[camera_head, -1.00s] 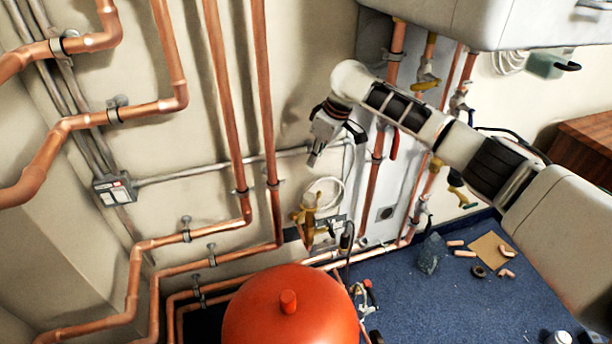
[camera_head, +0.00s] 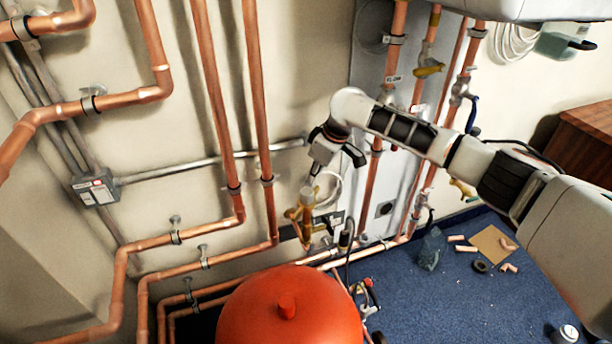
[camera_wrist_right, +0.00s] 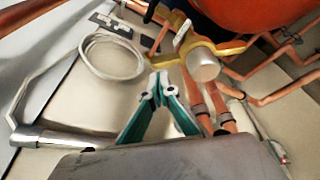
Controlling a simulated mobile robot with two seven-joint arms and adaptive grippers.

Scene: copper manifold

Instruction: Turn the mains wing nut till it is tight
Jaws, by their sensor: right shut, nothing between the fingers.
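A brass-yellow fitting with wing-like arms, which looks like the mains wing nut (camera_head: 305,212), is on the pipework above the red vessel. In the right wrist view it shows as a yellow winged part (camera_wrist_right: 228,48) with a silver round end facing the camera. My right gripper (camera_head: 317,172) is just above it in the head view, pointing down. In the right wrist view its teal fingers (camera_wrist_right: 159,80) are shut, tips together and empty, left of the silver end and apart from it as far as I can see. My left gripper is not in view.
A red vessel (camera_head: 290,312) stands in front below. Copper pipes (camera_head: 215,100) run up the wall, and a coiled white cable (camera_wrist_right: 112,58) hangs close by. Other valves, one with a yellow handle (camera_head: 429,70), are to the right. Loose pieces lie on the blue floor (camera_head: 470,310).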

